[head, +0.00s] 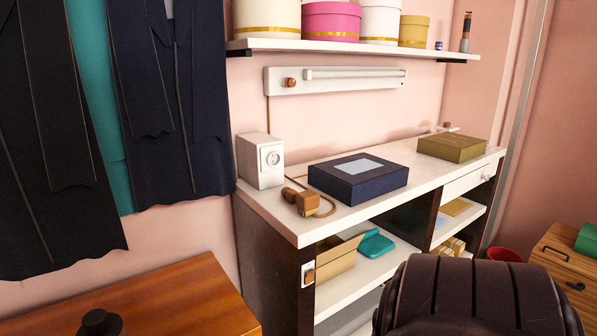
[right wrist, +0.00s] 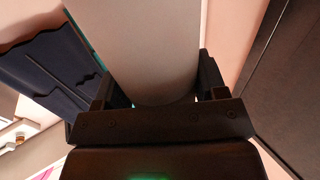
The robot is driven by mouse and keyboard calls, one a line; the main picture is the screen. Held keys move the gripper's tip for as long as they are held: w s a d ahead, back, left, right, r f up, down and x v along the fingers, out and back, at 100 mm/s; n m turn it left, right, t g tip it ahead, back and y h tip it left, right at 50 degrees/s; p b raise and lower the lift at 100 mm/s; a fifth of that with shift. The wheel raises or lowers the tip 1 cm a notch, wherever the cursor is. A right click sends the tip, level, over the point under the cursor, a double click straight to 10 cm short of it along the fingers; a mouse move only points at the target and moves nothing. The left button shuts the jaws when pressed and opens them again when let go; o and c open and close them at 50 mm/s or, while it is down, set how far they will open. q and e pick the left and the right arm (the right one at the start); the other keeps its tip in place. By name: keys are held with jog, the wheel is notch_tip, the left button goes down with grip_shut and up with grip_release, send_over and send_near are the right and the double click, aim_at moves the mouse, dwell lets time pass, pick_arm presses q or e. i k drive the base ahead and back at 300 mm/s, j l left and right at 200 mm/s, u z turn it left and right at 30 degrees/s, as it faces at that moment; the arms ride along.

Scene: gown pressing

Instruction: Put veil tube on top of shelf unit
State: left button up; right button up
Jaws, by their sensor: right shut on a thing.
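My right gripper (right wrist: 157,84) is shut on a wide, pale grey-white tube (right wrist: 150,42) in the right wrist view, with one finger on each side of it. The tube's far end runs out of the top of that view, and the tube does not show in the head view. A unit with open shelves, dark sides and a long white top (head: 284,215) stands along the pink wall in the head view. My left gripper is not in view.
On the unit's top are a white box-shaped device (head: 260,161), a navy box (head: 358,178) and an olive box (head: 452,147), with bare room between the boxes. A wall shelf (head: 350,47) with round boxes hangs above. Dark garments (head: 170,100) hang left, above a wooden surface (head: 175,300).

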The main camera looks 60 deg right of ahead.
aim_at(418, 170)
jog(key=k+l+z, duration=0.2)
jog(key=l, duration=0.5)
jog(key=k+l+z, duration=0.25)
jog(key=l, duration=0.45)
jog(key=k+l+z, duration=0.2)
jog(key=l, duration=0.55)
jog(key=l+z, duration=0.2)
jog(key=l, duration=0.5)
